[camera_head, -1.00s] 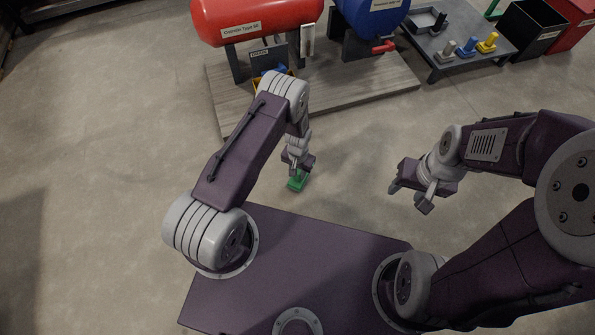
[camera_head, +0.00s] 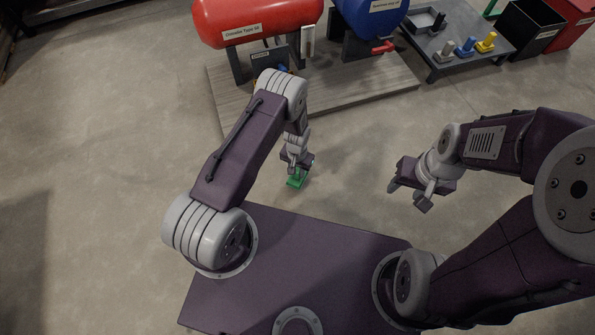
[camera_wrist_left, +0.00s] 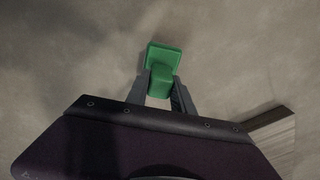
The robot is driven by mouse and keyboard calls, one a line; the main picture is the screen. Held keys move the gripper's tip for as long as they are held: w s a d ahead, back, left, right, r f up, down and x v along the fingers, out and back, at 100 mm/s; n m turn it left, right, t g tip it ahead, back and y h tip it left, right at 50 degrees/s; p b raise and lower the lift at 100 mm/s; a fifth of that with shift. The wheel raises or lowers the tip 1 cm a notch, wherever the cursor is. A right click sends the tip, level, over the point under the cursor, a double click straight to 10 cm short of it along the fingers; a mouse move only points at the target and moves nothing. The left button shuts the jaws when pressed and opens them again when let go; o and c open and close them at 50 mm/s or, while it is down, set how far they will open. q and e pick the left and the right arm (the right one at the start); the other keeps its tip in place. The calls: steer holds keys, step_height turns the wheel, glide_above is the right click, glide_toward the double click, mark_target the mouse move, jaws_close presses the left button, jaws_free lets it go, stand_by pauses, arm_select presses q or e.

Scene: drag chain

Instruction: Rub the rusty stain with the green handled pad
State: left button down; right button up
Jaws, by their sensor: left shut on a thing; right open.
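The green handled pad (camera_head: 296,182) is at my left gripper (camera_head: 298,168), in front of the wooden platform. In the left wrist view, the fingers of my left gripper (camera_wrist_left: 160,85) are shut on the pad's handle, and the green pad (camera_wrist_left: 164,54) sticks out past the fingertips. Grey concrete floor lies behind it. Whether the pad touches the floor I cannot tell. My right gripper (camera_head: 408,197) is open and empty, over the floor at the right. I cannot make out a rusty stain in either view.
A wooden platform (camera_head: 345,98) bears a red tank (camera_head: 255,18) and a blue tank (camera_head: 372,18). A low dark table (camera_head: 433,50) at the back right holds grey, blue and yellow handled pads. Black and red bins stand beside it. The floor between my grippers is clear.

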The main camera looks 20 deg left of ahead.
arm_select(q)
steer(key=shift+r+p, duration=2.15)
steer(key=shift+r, duration=0.6)
